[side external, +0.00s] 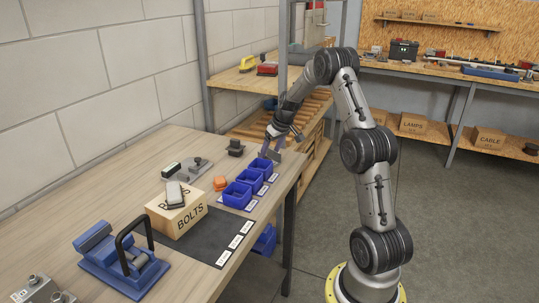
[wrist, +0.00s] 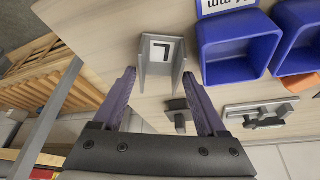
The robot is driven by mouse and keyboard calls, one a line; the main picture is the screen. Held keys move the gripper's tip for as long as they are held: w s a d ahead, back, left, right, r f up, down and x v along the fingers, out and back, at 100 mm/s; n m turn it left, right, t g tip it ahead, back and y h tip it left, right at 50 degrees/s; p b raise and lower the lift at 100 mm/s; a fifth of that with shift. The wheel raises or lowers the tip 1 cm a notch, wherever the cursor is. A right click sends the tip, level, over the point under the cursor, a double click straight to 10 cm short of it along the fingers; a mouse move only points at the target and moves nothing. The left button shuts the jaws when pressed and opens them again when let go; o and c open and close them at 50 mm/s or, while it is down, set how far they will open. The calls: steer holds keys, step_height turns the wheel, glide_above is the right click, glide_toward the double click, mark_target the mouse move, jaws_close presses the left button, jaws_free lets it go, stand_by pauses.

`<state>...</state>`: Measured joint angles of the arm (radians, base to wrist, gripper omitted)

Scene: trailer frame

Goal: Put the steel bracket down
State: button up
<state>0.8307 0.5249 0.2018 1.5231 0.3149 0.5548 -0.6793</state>
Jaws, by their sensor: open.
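The steel bracket is most likely the grey folded metal piece (wrist: 147,77) with upright sides and a white marked label, on the wooden table in the wrist view. My gripper (wrist: 160,72) is open, with one purple-grey finger on each side of the bracket's near end. I see gaps between the fingers and the bracket, and it looks to rest on the table. In the side view my gripper (side external: 271,152) is low over the table's far right corner, beyond the blue bins. The bracket is hard to make out there.
Blue bins (side external: 236,194) stand in a row close to my gripper. A small dark block (wrist: 178,113) and a grey metal fixture (wrist: 258,114) are also near. A BOLTS box (side external: 187,219), a dark mat (side external: 212,242) and a blue clamp device (side external: 117,262) lie farther along the table (side external: 98,190).

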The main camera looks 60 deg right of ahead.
steer(key=v, duration=1)
steer(key=s+a+r+n, duration=0.15)
steer(key=a+r, duration=0.35)
steer(key=a, duration=0.6)
steer(key=s+a+r+n, duration=0.15)
steer(key=a+r, duration=0.25)
steer(key=a, duration=0.8)
steer(key=s+a+f+n+t+y, duration=0.1)
steer(key=s+a+f, duration=0.1)
steer(key=s+a, duration=1.2)
steer(key=s, duration=0.3)
steer(key=shift+s+f+y, duration=0.15)
steer(key=shift+f+y, duration=0.15)
steer(key=shift+y, duration=0.1)
steer(key=shift+a, duration=0.1)
